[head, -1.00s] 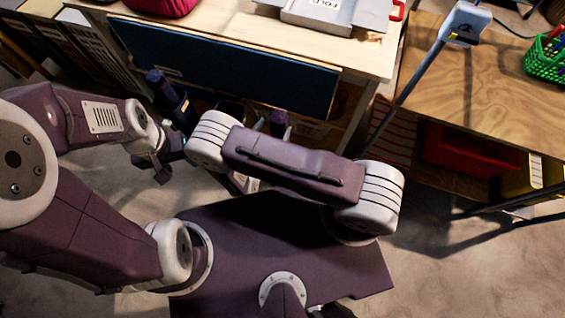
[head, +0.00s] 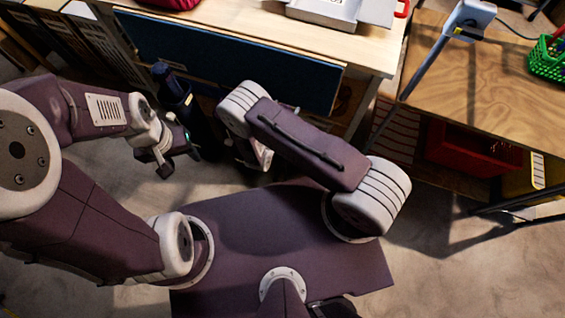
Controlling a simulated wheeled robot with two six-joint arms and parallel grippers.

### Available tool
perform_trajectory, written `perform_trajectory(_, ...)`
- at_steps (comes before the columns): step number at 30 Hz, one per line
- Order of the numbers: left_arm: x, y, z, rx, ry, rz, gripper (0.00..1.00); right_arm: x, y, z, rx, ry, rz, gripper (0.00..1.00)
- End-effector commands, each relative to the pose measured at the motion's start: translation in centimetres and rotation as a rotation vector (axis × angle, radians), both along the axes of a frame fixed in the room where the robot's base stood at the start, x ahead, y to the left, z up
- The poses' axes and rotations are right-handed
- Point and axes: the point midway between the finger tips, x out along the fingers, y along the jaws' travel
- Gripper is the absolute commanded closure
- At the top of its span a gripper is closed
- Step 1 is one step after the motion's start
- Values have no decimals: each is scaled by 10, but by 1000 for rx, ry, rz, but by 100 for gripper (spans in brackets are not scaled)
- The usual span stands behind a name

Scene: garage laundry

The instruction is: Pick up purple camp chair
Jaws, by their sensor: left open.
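My left gripper (head: 176,162) is at the left, open and empty, beside a dark navy rolled bundle (head: 172,88). The bundle stands upright near the left end of the workbench, just above and behind the gripper. I cannot tell whether this bundle is a camp chair, and no clearly purple chair shows now. My right arm lies across the middle. Its gripper end (head: 259,157) is partly hidden under the arm link, and I cannot see its jaws clearly.
A wooden workbench (head: 377,60) with a blue front panel (head: 235,62) spans the top. A red bin (head: 470,150) sits under the second table (head: 490,80) at right, where a green basket (head: 548,62) stands. A grey pole (head: 425,75) leans between the tables. Concrete floor is bare at lower right.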

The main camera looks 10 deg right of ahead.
Motion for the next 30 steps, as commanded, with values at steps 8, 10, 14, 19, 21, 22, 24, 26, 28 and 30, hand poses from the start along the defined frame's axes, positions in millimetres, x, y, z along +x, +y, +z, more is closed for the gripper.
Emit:
perform_trajectory(8, 0, 0, 0, 0, 0, 0, 47, 0, 0, 0, 0, 0, 0, 100)
perform_trajectory(10, 0, 0, 0, 0, 0, 0, 47, 1, 0, 2, 0, -6, -1, 100)
perform_trajectory(14, 0, 0, 1, 0, 0, 0, 47, 1, 0, 2, 0, -5, -1, 100)
perform_trajectory(19, 0, 0, 7, 0, 0, 0, 47, 1, 0, 9, 0, -6, -1, 100)
perform_trajectory(21, 0, 0, 13, 0, 0, 0, 47, 1, 0, 16, 0, -6, -1, 100)
perform_trajectory(22, 0, 0, 14, 0, 0, 0, 47, 1, 0, 18, 0, -6, -1, 100)
perform_trajectory(24, 0, 0, 20, 0, 0, 0, 47, 1, 0, 24, 0, -6, -1, 100)
perform_trajectory(26, 0, 0, 24, 0, 0, 0, 47, 1, 0, 29, 0, -6, -1, 100)
perform_trajectory(28, 0, 0, 29, 0, 0, 0, 47, 0, 0, 35, -1, -5, -1, 100)
perform_trajectory(30, 0, 0, 34, 0, 0, 0, 47, 0, 0, 40, -1, -5, -1, 100)
